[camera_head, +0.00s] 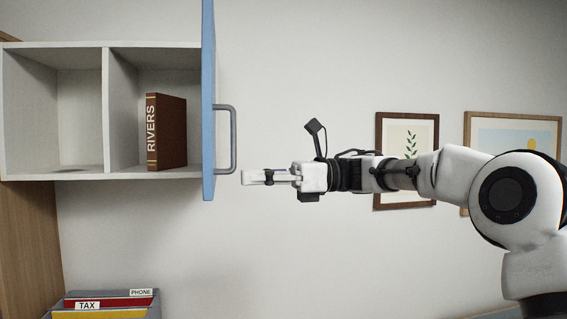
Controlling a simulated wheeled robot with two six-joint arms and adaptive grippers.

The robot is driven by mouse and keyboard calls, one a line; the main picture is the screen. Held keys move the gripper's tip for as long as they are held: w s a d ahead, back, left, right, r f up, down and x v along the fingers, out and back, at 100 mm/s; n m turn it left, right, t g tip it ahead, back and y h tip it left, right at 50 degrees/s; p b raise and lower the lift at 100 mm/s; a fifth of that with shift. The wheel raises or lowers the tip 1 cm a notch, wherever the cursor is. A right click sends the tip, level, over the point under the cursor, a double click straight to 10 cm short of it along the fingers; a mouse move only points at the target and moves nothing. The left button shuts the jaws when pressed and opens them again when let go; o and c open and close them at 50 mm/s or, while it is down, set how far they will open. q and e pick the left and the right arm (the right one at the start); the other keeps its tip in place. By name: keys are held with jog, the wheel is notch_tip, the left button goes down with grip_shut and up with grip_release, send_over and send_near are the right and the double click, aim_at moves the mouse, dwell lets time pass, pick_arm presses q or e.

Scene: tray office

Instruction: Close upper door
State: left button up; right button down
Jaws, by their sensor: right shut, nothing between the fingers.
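The upper cabinet (105,110) is a white two-compartment box at the upper left, its front uncovered. Its blue door (208,120) shows nearly edge-on at the right end of the cabinet, standing open. A grey bar handle (233,140) sticks out from the door's right face. My right gripper (246,177) comes in from the right, pointing left, with its fingers shut and empty. Its tips appear just right of the handle's lower end; I cannot tell the depth between them. My left gripper is not in view.
A brown book marked RIVERS (166,132) stands in the right compartment; the left one is empty. File folders (105,302) show at the bottom left. Two framed pictures hang on the back wall, partly behind my right arm. The space below the door is clear.

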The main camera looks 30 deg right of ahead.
jog(key=p+x, duration=0.2)
jog(key=x, duration=0.2)
jog(key=shift+w+a+f, duration=0.1)
jog(key=shift+w+a, duration=0.15)
jog(key=shift+a, duration=0.05)
